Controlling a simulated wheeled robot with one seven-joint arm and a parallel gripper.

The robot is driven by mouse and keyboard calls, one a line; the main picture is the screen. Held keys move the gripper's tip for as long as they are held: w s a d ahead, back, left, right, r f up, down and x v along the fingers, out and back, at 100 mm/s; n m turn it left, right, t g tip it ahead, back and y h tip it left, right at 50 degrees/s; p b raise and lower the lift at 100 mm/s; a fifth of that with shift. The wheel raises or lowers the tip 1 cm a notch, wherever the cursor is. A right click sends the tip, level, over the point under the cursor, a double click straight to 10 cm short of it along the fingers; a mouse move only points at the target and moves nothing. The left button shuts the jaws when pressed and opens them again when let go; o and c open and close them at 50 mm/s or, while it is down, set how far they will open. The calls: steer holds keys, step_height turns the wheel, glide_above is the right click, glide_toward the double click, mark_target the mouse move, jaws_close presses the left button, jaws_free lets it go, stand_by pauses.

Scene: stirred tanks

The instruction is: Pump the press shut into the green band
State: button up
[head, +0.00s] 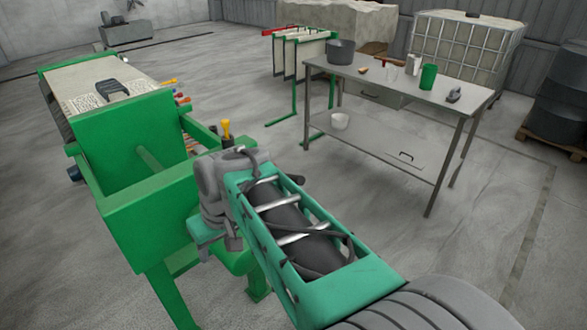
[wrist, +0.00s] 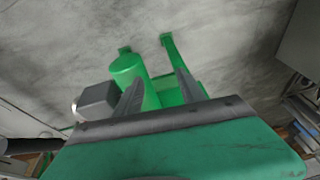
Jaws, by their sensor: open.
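The green press (head: 150,215) stands at the left in the head view, with pale plates (head: 85,85) in its frame. A yellow-topped handle (head: 226,130) stands up at its near right end, just behind my wrist. My gripper (wrist: 158,84) is open in the wrist view, its two dark fingers apart with nothing held between them. Past the fingers are a green cylinder (wrist: 127,70) and a grey box-like part (wrist: 97,97); I cannot tell how far they are. In the head view my arm hides part of the press end. I see no gauge or green band.
A grey table (head: 400,82) at the right holds a pot (head: 341,51), a green canister (head: 428,77) and small items. A rack with hanging cloths (head: 300,55) and a caged tank (head: 465,45) stand behind. Floor between press and table is clear.

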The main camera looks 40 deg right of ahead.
steer(key=w+d+r+p, duration=0.2)
steer(key=d+r, duration=0.1)
steer(key=d, duration=0.4)
steer(key=w+d+r+p, duration=0.2)
steer(key=d+r, duration=0.2)
steer(key=d, duration=0.3)
steer(key=r+t+y+p, duration=0.1)
steer(key=r, duration=0.1)
glide_above(293, 180)
steer(key=s+d, duration=0.1)
steer(key=d, duration=0.1)
steer(key=shift+s+a+f+m, duration=0.15)
steer(key=shift+a+f+m, duration=0.1)
steer(key=shift+m, duration=0.15)
steer(key=x, duration=0.6)
steer(key=shift+d+f+p, duration=0.35)
steer(key=shift+f, duration=0.05)
steer(key=shift+w+f, duration=0.25)
steer(key=shift+f, duration=0.1)
jaws_close()
